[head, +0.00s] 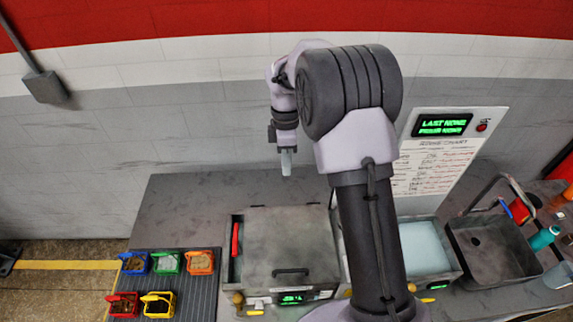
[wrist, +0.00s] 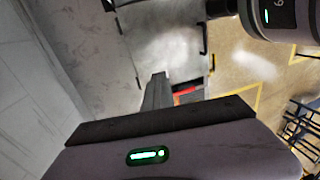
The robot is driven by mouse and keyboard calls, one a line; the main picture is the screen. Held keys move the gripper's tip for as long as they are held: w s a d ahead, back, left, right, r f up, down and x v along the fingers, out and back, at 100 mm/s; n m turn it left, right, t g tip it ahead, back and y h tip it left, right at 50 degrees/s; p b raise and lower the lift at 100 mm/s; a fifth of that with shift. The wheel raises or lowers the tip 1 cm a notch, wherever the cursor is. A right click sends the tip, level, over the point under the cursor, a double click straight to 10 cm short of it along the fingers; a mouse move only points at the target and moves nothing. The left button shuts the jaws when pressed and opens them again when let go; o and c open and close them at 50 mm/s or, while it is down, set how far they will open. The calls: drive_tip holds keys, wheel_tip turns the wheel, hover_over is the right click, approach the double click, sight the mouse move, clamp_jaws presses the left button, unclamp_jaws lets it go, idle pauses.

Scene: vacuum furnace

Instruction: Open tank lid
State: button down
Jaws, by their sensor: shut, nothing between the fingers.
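The closed tank lid (head: 285,240) is a flat grey metal plate on the counter, with a dark bar handle (head: 291,272) near its front edge. A grey surface (wrist: 165,45) with a dark bar at its right side shows in the wrist view and looks like the same lid. My gripper (head: 286,163) points down above and behind the lid's back edge, apart from it. Its fingers are together and empty; they also show in the wrist view (wrist: 157,92). The inside of the tank is hidden by the lid.
A red-handled item (head: 235,240) lies left of the lid. Several colored bins (head: 200,262) sit on a ribbed mat at left. A pale-blue liquid bath (head: 425,247), a sink (head: 490,245) and a sign panel (head: 435,160) stand right. Counter behind the lid is clear.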

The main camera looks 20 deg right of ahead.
drive_tip(key=c, duration=1.5)
unclamp_jaws()
drive_tip(key=shift+r, duration=0.1)
drive_tip(key=w+r+p, duration=0.2)
drive_tip(key=w+r, duration=0.1)
drive_tip(key=r, duration=1.4)
drive_tip(key=shift+d+p, duration=0.35)
drive_tip(key=shift+w, duration=0.1)
